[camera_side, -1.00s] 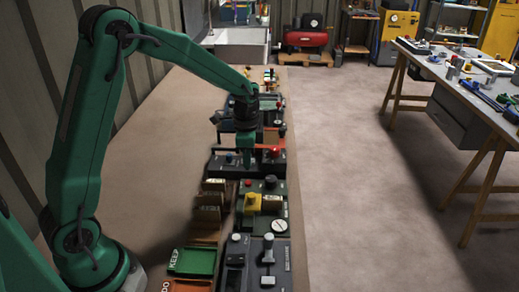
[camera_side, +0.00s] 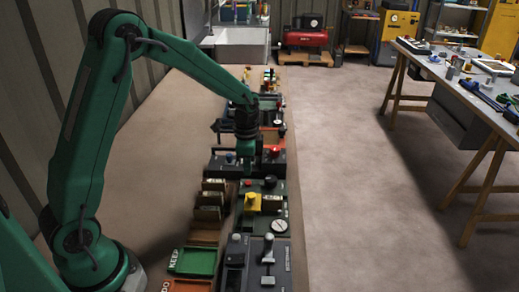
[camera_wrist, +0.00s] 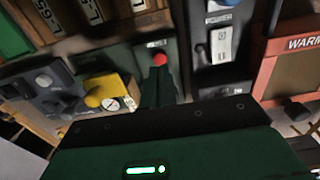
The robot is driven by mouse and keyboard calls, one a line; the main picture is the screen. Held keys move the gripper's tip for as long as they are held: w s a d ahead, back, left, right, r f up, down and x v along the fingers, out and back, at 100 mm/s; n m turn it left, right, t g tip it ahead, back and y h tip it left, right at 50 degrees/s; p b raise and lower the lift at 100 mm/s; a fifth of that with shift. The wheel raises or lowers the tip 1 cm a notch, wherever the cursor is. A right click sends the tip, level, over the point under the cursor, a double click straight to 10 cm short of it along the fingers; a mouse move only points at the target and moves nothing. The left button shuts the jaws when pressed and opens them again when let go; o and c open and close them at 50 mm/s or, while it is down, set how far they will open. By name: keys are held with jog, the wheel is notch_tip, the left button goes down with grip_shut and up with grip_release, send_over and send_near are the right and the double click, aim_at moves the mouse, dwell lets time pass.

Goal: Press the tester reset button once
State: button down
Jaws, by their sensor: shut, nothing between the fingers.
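My gripper (camera_side: 247,174) is shut and empty, pointing down over the row of panels. In the side view its tips are close to a red button (camera_side: 251,184) on a dark green panel (camera_side: 262,214). In the wrist view the fingertips (camera_wrist: 159,72) appear just below that red button (camera_wrist: 160,59); I cannot tell whether they touch it. The panel also carries a yellow knob (camera_side: 252,202) and a round dial (camera_side: 279,225). A blue button (camera_side: 230,158) and another red button (camera_side: 273,152) sit on the dark box behind. No reset label is readable.
Wooden card slots (camera_side: 207,207) stand left of the green panel. Grey lever boxes (camera_side: 268,255) and a green tray (camera_side: 191,261) are in front. An orange-framed panel (camera_wrist: 290,62) is at the right in the wrist view. The bench left of the row is bare.

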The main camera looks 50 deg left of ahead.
aim_at(248, 182)
jog(key=shift+f, duration=1.8)
jog(key=shift+r, duration=3.05)
